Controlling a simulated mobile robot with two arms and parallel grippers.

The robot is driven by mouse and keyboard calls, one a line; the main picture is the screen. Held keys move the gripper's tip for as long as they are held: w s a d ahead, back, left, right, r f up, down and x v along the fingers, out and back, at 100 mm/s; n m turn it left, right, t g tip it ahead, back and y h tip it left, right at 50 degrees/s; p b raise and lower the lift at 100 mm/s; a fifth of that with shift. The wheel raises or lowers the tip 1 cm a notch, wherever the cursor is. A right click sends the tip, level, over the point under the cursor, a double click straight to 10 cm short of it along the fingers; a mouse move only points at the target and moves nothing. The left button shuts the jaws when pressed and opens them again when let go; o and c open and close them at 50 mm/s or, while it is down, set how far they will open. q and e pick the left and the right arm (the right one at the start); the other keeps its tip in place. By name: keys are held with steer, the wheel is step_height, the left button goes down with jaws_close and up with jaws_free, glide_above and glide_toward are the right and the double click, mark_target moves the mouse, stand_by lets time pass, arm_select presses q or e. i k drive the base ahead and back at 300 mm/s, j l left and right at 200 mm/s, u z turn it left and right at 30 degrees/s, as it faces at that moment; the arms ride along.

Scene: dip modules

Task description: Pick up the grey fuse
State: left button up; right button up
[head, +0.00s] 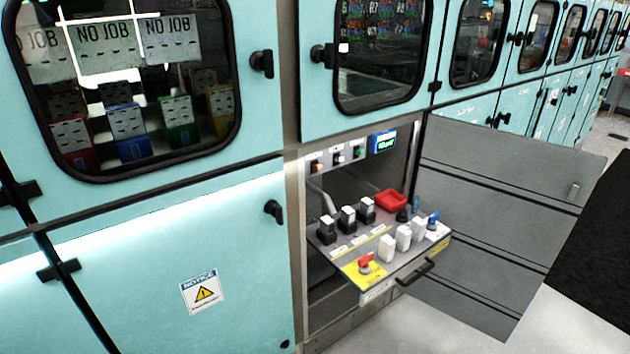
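A pulled-out drawer panel (349,262) stands in an open compartment of the teal cabinets. Three pale grey-white blocks stand upright in a row at its front right: left (387,248), middle (403,237) and right (418,227). Three dark blocks with whitish faces stand behind them: left (327,229), middle (347,219) and right (367,210). I cannot tell for sure which of these is the grey fuse; the pale ones look closest to grey. Neither of my grippers is in view.
The panel carries a red switch (365,263), a blue-topped switch (433,220) and a red open bin (391,200). A black handle (416,272) is on its front. A grey open door (490,215) hangs at the right. Closed teal doors (150,260) flank the left.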

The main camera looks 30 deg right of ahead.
mark_target(326, 223)
steer(key=i+z, duration=0.2)
steer(key=z, duration=0.2)
steer(key=i+z, duration=0.25)
steer(key=z, duration=0.15)
steer(key=i+z, duration=0.2)
steer(key=z, duration=0.2)
